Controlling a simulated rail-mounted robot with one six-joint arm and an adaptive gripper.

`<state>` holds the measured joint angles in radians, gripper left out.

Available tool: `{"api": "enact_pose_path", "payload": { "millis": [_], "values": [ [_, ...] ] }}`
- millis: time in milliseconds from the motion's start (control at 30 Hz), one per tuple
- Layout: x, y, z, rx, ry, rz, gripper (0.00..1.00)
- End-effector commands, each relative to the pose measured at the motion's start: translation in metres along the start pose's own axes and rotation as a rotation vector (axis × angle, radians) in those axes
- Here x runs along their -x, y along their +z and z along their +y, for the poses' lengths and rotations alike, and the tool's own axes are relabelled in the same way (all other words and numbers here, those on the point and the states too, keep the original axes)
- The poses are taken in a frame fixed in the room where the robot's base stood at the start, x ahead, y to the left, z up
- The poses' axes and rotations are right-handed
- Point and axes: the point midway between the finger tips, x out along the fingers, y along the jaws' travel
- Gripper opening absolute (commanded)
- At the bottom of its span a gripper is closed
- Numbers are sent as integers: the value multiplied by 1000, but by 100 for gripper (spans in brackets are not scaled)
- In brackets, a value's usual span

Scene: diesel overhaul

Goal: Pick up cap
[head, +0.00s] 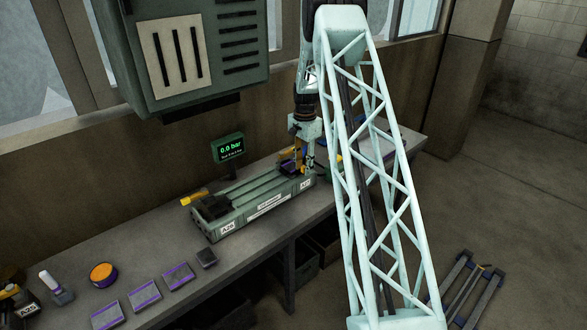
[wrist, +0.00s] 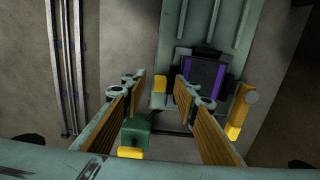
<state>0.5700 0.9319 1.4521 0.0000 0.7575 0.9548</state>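My gripper (wrist: 158,90) is open and empty, with its two yellow-lined fingers spread wide in the wrist view. In the head view my gripper (head: 304,152) hangs over the far end of the long green fixture (head: 262,205) on the bench. A dark block with a purple rim (wrist: 203,72) sits in that end of the fixture, beyond the fingertips and nearer the right finger. It looks like a cap, though I cannot be sure. Three similar flat purple-edged pieces lie on the bench, one of them (head: 145,295) in the middle.
A green display reading 0.0 bar (head: 228,147) stands behind the fixture. An orange-topped tin (head: 103,274) and a bottle (head: 57,290) are at the bench's left. A yellow-tipped green part (wrist: 135,135) shows between the fingers. A green wall cabinet (head: 190,55) hangs above.

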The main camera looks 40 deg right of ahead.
Motion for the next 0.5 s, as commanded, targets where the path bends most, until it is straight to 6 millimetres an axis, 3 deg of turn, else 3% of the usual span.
{"api": "enact_pose_path", "payload": {
  "millis": [133, 400, 500],
  "values": [
    [0, 0, 0, 0, 0, 0, 25],
    [0, 0, 0, 0, 0, 0, 1],
    [1, 0, 0, 0, -1, 0, 0]
  ]
}}
